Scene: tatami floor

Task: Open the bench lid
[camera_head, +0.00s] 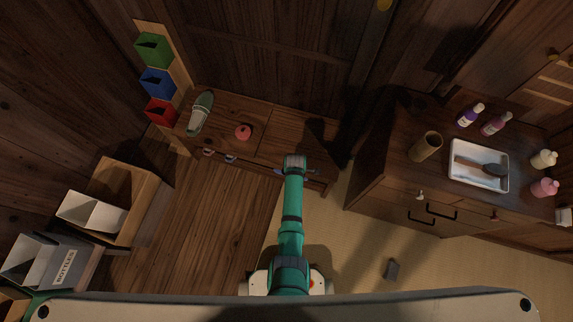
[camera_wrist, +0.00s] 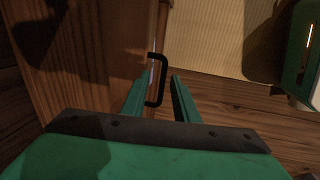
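The low wooden bench (camera_head: 275,138) stands against the back wall, with a seam across its top. Its lid is shut, the top lying flat. My gripper (camera_head: 294,172) is at the front edge of the bench's right part, and hides part of that edge. In the wrist view my gripper (camera_wrist: 161,78) is open. A black C-shaped handle (camera_wrist: 152,80) on the wooden edge shows between the two green fingers. I cannot tell whether either finger touches it.
A green-grey slipper (camera_head: 201,112) and a small red object (camera_head: 243,132) lie on the bench's left part. A dark cabinet (camera_head: 378,200) with bottles and a white tray (camera_head: 468,181) stands at the right. A small dark object (camera_head: 391,269) lies on the tatami floor.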

